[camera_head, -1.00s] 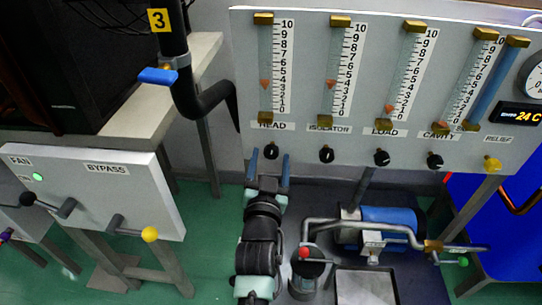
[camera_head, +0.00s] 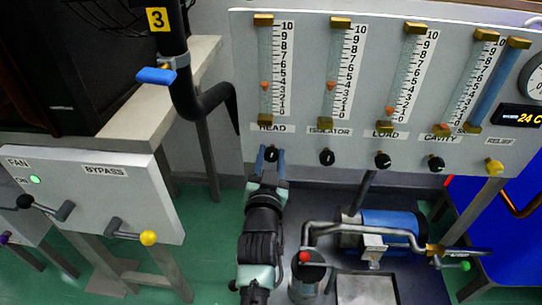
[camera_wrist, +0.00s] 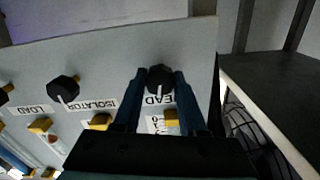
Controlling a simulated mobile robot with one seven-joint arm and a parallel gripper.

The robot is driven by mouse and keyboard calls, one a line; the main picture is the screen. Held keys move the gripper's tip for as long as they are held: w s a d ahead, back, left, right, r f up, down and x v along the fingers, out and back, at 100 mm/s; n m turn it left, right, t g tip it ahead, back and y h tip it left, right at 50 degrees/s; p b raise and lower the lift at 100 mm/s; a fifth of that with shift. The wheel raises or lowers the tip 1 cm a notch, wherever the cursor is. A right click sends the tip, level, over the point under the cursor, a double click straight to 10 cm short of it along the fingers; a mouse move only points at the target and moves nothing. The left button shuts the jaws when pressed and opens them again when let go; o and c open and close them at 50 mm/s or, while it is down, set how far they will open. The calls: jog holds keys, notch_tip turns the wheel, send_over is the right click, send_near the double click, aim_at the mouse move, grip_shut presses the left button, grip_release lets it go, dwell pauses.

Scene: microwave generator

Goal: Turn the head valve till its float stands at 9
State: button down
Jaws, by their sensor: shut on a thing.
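The black head valve knob (camera_head: 271,155) sits on the grey panel under the HEAD label (camera_head: 271,128); it also shows in the wrist view (camera_wrist: 160,77). Its pale pointer line faces down in the wrist view. My gripper (camera_head: 270,158) is shut on this knob, with one blue finger on each side, as the wrist view shows (camera_wrist: 158,85). The orange head float (camera_head: 264,85) stands at about 4 on the head scale (camera_head: 284,70).
To the right are the isolator knob (camera_head: 327,157), load knob (camera_head: 382,160), cavity knob (camera_head: 436,163) and yellow relief knob (camera_head: 494,166). A black pipe with a blue handle (camera_head: 157,77) hangs left of the panel. A bypass box (camera_head: 105,200) stands at lower left.

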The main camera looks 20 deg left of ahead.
jog(key=shift+n, duration=0.3)
jog(key=n+p, duration=0.1)
jog(key=n, duration=0.2)
jog(key=n+p, duration=0.1)
jog(key=n, duration=0.2)
jog(key=shift+n, duration=0.3)
jog(key=n+p, duration=0.1)
jog(key=n, duration=0.5)
jog(key=shift+n, duration=0.4)
jog(key=shift+c, duration=2.3)
grip_release()
jog(key=shift+s, duration=0.1)
